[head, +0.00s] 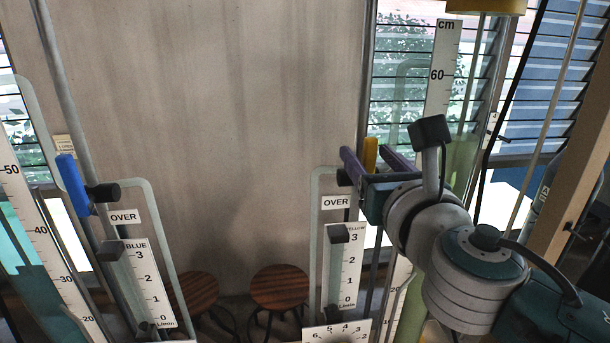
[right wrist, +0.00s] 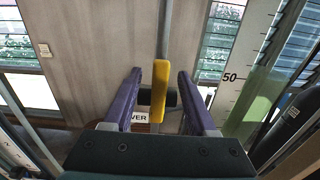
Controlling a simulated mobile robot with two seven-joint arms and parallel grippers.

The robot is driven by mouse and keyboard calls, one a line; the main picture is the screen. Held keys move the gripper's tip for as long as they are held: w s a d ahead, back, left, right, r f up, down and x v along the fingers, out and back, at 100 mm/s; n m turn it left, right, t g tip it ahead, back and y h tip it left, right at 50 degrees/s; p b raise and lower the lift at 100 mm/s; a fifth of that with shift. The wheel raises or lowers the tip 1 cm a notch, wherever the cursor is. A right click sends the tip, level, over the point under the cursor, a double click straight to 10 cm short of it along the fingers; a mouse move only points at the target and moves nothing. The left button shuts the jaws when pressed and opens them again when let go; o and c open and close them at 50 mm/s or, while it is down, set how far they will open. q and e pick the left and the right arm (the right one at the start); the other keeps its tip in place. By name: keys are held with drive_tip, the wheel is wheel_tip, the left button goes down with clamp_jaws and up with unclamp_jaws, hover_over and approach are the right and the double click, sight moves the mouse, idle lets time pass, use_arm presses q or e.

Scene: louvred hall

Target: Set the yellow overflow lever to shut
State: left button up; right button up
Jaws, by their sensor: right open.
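The yellow overflow lever (head: 370,154) stands upright above the right-hand OVER label (head: 336,202), beside a dark knob. In the right wrist view the yellow lever (right wrist: 160,88) lies roughly in line with the grey pipe behind it. My right gripper (head: 368,150) is open, with one purple finger on each side of the lever. In the right wrist view a gap shows between the lever and both fingers of the right gripper (right wrist: 160,76). The lever's lower part is hidden by the gripper in the head view. My left gripper is out of view.
A blue lever (head: 72,182) stands at another OVER label (head: 124,217) on the left. Scales marked YELLOW (head: 350,265) and BLUE (head: 150,280) hang below the labels. Two wooden stools (head: 280,287) stand by the wall.

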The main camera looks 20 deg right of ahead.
sight(371, 159)
drive_tip(key=p+v, duration=0.1)
drive_tip(key=v, duration=0.4)
drive_tip(key=shift+s, duration=0.35)
drive_tip(key=shift+s+a, duration=0.25)
drive_tip(key=shift+s, duration=0.4)
